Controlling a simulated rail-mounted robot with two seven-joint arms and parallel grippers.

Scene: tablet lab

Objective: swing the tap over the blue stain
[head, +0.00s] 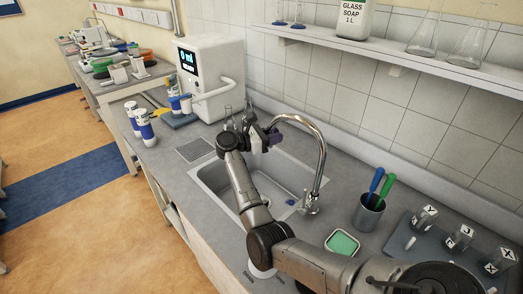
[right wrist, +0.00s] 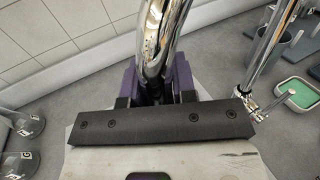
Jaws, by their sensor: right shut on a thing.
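The chrome tap (head: 321,150) arches up from its base behind the right part of the sink (head: 205,186), and its spout reaches toward the left in the head view. My right gripper (head: 273,137) is shut on the tap near the spout's end. In the right wrist view, the chrome tube (right wrist: 158,40) passes between the purple fingers (right wrist: 158,85). A small blue stain (head: 290,202) shows on the sink floor near the tap's base, to the right of the spout's end. My right arm covers part of the sink. My left gripper is not in view.
A dark cup (head: 368,213) with a blue and a green tool stands right of the tap. A green sponge in a dish (head: 342,243) lies in front of it. Glassware stands behind the gripper, near the white machine (head: 209,75). A shelf (head: 400,60) runs along the wall.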

